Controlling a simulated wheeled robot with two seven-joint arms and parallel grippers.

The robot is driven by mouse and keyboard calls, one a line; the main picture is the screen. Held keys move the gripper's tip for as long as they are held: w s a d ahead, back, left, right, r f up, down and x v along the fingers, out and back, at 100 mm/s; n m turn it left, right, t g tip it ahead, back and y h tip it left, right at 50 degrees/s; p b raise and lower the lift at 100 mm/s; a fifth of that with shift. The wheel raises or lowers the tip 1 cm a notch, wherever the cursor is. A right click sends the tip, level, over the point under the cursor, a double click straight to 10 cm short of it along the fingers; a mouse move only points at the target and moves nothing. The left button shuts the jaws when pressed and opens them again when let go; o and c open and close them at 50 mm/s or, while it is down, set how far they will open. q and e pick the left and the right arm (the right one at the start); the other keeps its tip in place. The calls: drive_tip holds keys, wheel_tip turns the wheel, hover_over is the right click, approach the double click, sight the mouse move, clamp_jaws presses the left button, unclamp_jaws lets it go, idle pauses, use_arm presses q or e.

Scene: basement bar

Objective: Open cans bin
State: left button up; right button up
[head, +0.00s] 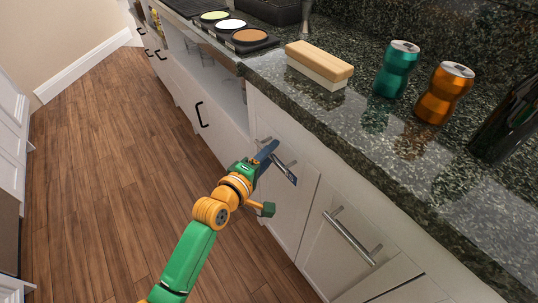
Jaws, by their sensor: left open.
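Two white cabinet fronts sit below the counter's edge. The left front (299,215) has a metal bar handle (288,166) near its top, partly hidden by my gripper. The right front (322,267) has a longer metal bar handle (350,238). No label shows which front is the cans bin. My left gripper (280,166) is open at the left handle, with its dark fingers close around or beside it; I cannot tell whether they touch it. Both fronts look closed. My right gripper is not in view.
A teal can (397,70) and an orange can (443,93) stand on the dark granite counter (345,115). A wood-topped block (319,64) and a tray of three round items (231,26) are farther left. The wooden floor (110,170) is clear.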

use_arm(q)
clamp_jaws()
idle(1.4)
